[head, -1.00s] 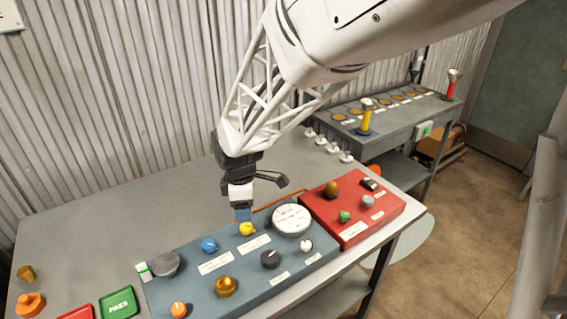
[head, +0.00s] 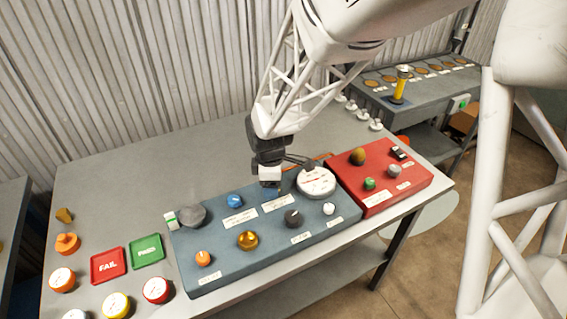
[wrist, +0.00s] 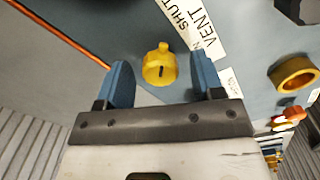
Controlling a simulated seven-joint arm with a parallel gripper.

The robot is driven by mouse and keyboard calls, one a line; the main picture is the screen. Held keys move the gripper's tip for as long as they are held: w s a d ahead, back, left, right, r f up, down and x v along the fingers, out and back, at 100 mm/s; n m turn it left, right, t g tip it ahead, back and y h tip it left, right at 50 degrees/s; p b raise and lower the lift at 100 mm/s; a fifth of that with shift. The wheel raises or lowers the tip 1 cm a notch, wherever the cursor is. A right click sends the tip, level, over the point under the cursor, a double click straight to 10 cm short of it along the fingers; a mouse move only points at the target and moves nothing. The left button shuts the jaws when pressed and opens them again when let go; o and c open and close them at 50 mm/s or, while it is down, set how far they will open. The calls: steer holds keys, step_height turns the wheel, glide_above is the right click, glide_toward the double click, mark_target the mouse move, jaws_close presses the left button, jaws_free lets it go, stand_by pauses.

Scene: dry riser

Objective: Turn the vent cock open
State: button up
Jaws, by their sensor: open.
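The vent cock (wrist: 159,65) is a small yellow knob with a dark slot and a nub on one side, on the blue-grey panel (head: 222,262). A white label (wrist: 190,27) reading "VENT" and "SHUT" lies beside it. In the wrist view my gripper (wrist: 161,72) is open, with one blue finger on each side of the knob and a gap on both sides. How far the fingertips are above the panel I cannot tell. In the head view my gripper (head: 270,182) is over the panel's back edge and hides the yellow knob.
On the panel are a white gauge (head: 316,181), a blue knob (head: 235,201), a black knob (head: 293,217), a gold knob (head: 248,240) and a grey dome (head: 192,215). A red panel (head: 385,200) adjoins at right. Red (head: 109,266) and green (head: 147,250) trays lie left.

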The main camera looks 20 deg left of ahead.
steer(key=c, duration=0.9)
